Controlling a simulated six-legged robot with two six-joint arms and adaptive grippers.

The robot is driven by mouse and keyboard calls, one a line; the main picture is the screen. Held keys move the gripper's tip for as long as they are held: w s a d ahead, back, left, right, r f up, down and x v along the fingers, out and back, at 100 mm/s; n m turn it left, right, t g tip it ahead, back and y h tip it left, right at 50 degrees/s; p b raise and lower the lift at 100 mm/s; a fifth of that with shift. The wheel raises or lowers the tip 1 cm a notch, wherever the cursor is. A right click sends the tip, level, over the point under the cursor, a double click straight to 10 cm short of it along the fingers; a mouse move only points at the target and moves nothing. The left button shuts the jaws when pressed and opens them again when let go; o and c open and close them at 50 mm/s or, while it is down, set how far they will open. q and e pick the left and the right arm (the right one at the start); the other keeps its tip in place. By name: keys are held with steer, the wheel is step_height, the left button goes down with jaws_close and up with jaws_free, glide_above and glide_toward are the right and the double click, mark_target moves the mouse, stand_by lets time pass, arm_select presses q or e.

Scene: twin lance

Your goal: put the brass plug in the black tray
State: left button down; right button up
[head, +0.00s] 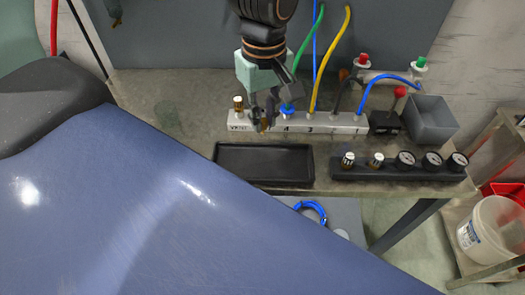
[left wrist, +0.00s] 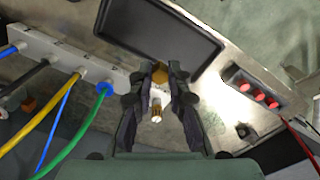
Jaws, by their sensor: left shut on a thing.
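The brass plug (left wrist: 159,73) shows as a small hexagonal brass piece between the fingertips of my left gripper (left wrist: 160,78) in the left wrist view. In the head view my left gripper (head: 265,117) is shut on it at the left part of the grey port block, behind the black tray. I cannot tell whether the plug is clear of the block. The black tray (head: 263,181) lies flat and empty on the bench, just in front of the gripper; it also shows at the top of the left wrist view (left wrist: 208,58). My right gripper is not in view.
The port block (head: 330,118) carries green, blue, yellow and black hoses and a brass-and-white fitting (head: 238,103) at its left end. A dark gauge strip (head: 390,173) stands right of the tray. A grey open bin (head: 432,127) stands at the bench's right.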

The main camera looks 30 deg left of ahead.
arm_select(q)
step_height(320, 180, down, 7)
steer(key=shift+r+b, duration=0.2)
steer(key=shift+b, duration=0.35)
steer(key=f, duration=0.3)
steer(key=shift+s+f+b, duration=0.2)
steer(key=shift+s+b, duration=0.05)
steer(key=shift+b, duration=0.05)
steer(key=shift+w+f, duration=0.1)
steer(key=shift+w, duration=0.15)
steer(key=shift+f, duration=0.1)
steer(key=c, duration=1.5)
jaws_free()
steer(key=shift+s, duration=0.25)
steer(key=shift+o, duration=1)
steer(key=shift+w, duration=0.2)
